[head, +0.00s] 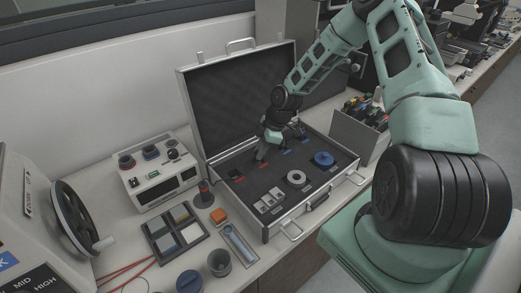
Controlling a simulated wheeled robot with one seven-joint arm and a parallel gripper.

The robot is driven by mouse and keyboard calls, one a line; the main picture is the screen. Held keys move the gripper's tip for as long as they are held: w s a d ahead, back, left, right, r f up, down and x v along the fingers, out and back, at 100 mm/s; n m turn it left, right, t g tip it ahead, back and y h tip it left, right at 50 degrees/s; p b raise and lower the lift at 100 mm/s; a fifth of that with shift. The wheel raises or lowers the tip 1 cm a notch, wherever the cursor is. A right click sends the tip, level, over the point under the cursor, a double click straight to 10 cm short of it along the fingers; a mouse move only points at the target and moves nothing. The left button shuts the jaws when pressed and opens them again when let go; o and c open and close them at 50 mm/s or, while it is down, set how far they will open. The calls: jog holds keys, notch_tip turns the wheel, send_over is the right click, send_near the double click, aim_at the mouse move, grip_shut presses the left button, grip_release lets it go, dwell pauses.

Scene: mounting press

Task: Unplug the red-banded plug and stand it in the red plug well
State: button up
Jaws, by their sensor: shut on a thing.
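My gripper (262,155) is low over the dark foam inside the open case (265,225), towards its left back part. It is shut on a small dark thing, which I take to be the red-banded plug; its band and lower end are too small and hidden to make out. I cannot tell whether it touches the foam. A red mark (238,178) lies on the foam just left of my gripper; the red plug well itself is not clear. The control box (160,181), left of the case, has a red-ringed fitting (127,160) and a blue-ringed one (150,152) on top.
Blue marks (287,152), a blue disc (324,158), a pale ring (296,178) and metal blocks (270,203) lie in the foam. The raised lid (240,95) stands behind my gripper. A dark post (205,193) and sample tray (177,232) stand left of the case.

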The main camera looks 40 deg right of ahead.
jog(key=shift+f, duration=0.35)
dwell(0.3)
jog(key=o, duration=1.5)
jog(key=shift+r, duration=0.2)
notch_tip(320, 180, up, 7)
jog(key=p, duration=0.5)
jog(key=shift+r, duration=0.2)
jog(key=shift+f, duration=0.1)
